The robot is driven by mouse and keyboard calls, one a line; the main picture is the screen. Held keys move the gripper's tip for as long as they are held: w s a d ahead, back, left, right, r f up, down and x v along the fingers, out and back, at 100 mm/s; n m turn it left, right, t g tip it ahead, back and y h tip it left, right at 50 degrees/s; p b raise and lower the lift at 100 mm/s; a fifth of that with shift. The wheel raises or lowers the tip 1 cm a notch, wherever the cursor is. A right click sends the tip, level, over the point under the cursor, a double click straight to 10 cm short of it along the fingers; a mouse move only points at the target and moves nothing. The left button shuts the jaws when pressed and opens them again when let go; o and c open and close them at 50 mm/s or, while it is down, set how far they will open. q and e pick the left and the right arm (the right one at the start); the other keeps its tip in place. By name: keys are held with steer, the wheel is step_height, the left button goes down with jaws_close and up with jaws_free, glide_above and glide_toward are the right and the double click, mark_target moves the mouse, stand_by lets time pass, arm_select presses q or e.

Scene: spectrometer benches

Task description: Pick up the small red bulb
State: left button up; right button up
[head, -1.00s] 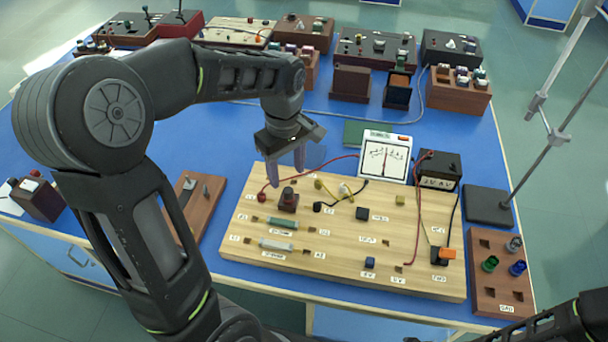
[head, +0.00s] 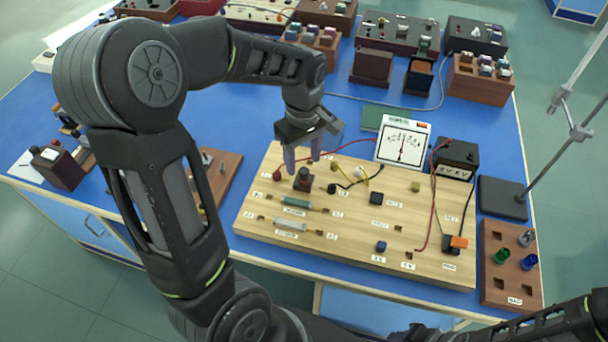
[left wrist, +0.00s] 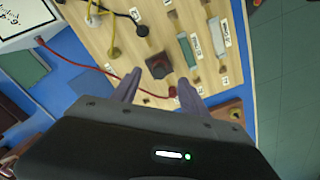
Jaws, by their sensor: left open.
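No bulb stands out clearly as the small red one. A dark reddish block with a round knob-like top (head: 303,180) stands on the wooden board (head: 350,245); I cannot tell whether its top is the bulb. It also shows in the left wrist view (left wrist: 158,65). A small red plug (head: 277,174) with a red wire sits beside it, also in the left wrist view (left wrist: 172,91). My left gripper (head: 302,160) is open and empty, its fingers pointing down just above and behind the block. In the left wrist view the fingertips (left wrist: 160,82) flank the block's near side. My right gripper is out of view.
A white meter (head: 402,142) and a dark power box (head: 455,159) stand behind the board, joined by wires. A brown rack (head: 510,290) at right holds green and blue pieces. A stand base (head: 503,198) is near it. Several boxes line the back.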

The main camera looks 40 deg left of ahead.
mark_target(304, 171)
arm_select(q)
step_height(304, 171, down, 5)
steer(key=shift+d+p, duration=0.1)
steer(key=shift+p, duration=0.4)
jaws_close()
stand_by(0.6)
